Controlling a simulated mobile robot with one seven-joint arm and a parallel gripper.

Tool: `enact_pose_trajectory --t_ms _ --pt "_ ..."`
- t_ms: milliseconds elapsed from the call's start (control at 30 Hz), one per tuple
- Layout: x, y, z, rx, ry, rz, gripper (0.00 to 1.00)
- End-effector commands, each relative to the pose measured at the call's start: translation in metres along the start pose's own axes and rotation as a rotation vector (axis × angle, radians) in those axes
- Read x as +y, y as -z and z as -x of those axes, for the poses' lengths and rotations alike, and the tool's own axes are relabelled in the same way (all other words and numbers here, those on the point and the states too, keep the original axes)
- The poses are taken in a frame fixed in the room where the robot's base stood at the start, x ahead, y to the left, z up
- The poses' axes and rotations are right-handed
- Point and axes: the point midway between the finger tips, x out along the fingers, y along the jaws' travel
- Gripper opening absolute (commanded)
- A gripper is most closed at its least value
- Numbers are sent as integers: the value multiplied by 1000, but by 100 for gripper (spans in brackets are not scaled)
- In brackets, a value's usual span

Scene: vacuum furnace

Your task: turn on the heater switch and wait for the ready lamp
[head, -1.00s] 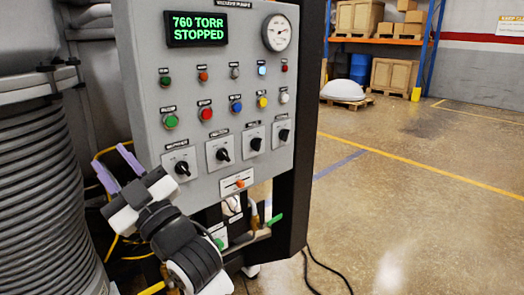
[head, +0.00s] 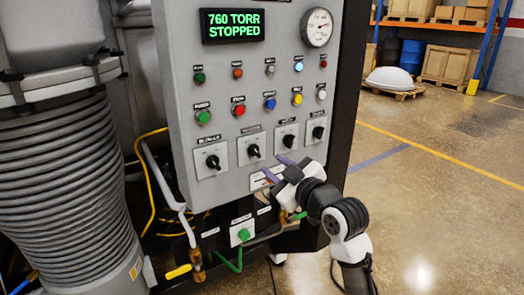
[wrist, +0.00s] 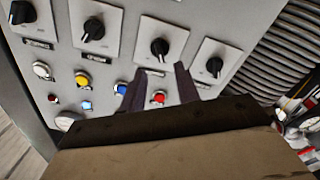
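The grey control panel (head: 185,95) carries a row of four black rotary switches on white plates: one at far left (head: 212,162), a second (head: 253,151), a third (head: 287,141) and one at far right (head: 318,132). Their labels are too small to read surely, so I cannot tell which is the heater switch. A row of small lamps (head: 270,69) sits above; which is the ready lamp is unclear. My gripper (head: 277,168) is open and empty, below the switches in the head view. In the wrist view its fingers (wrist: 158,75) appear in front of the panel near the second switch (wrist: 160,48).
The display (head: 233,25) reads 760 TORR STOPPED. A pressure gauge (head: 317,27) is beside it. Coloured push buttons (head: 239,111) sit between lamps and switches. Below hang pipes and a yellow-handled valve (head: 178,271). A ribbed column (head: 65,180) stands left.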

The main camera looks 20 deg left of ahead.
Motion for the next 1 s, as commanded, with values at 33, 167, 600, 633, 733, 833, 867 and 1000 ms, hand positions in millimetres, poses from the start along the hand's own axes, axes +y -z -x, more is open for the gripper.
enact_pose_trajectory --t_ms 33,167,600,633,733,833,867,1000 --pt "1 4 -12 0 4 -1 32" --pt "1 3 -37 -1 2 -1 32" --pt "0 0 -72 0 -1 0 32" --pt "0 0 -72 1 -1 0 32" --pt "0 0 -72 0 -1 0 32" --pt "0 0 -72 0 -1 0 25" --pt "0 0 -72 0 -1 0 21" --pt "0 0 -72 0 -1 0 3"
